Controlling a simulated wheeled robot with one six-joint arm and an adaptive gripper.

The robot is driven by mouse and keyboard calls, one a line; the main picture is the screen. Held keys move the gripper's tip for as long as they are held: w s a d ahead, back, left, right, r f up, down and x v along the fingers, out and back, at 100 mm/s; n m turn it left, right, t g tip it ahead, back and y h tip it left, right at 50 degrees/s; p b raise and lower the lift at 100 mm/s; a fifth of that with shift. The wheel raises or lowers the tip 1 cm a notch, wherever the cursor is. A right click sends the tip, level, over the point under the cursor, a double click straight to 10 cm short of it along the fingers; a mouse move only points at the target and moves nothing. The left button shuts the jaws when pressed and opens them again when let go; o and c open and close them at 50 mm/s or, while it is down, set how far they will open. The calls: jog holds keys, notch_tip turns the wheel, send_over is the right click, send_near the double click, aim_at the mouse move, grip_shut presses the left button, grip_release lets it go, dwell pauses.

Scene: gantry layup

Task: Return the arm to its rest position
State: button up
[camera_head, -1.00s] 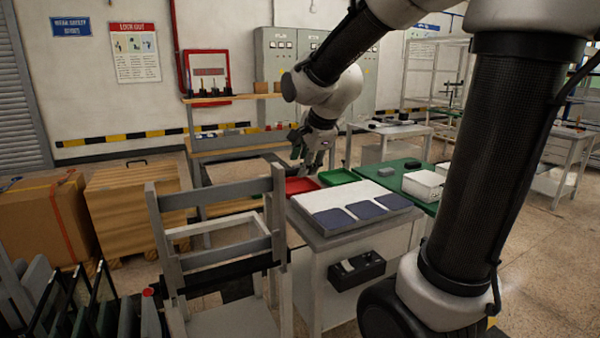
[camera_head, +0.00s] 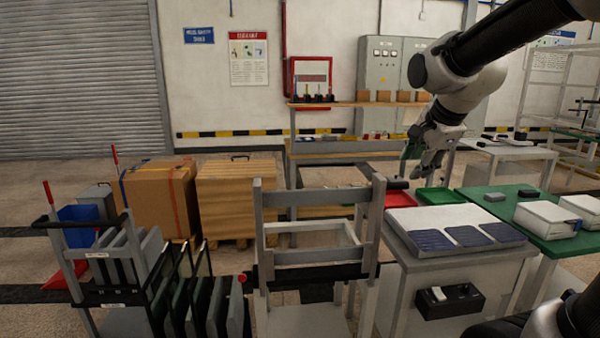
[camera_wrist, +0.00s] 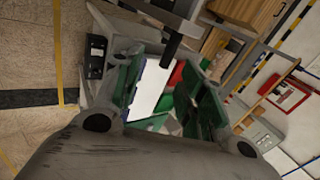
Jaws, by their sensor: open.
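My gripper (camera_head: 424,168) hangs in the air at the end of my arm, above the red and green trays, in the head view. In the wrist view my gripper (camera_wrist: 165,95) shows its two green-padded fingers spread apart with nothing between them. A white panel with several dark blue cells (camera_head: 455,217) lies on the workbench below and to the right of my gripper.
A grey frame stand (camera_head: 318,255) stands left of the workbench (camera_head: 418,268). A green table (camera_head: 540,240) with white boxes (camera_head: 546,218) is on the right. A rack of dark panels (camera_head: 190,290), cardboard box (camera_head: 158,196) and wooden crate (camera_head: 237,200) are on the left. A shelf (camera_head: 345,148) stands behind.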

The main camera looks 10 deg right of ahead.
jog(key=s+f+n+g, duration=0.1)
jog(key=s+f+n, duration=0.1)
jog(key=s+n, duration=0.6)
jog(key=s+d+f+n+g, duration=0.1)
jog(key=s+f+n, duration=0.2)
jog(key=s+n, duration=0.6)
jog(key=s, duration=0.3)
jog(key=shift+s+d+g, duration=0.2)
jog(key=shift+s+g, duration=0.1)
jog(key=shift+s, duration=0.05)
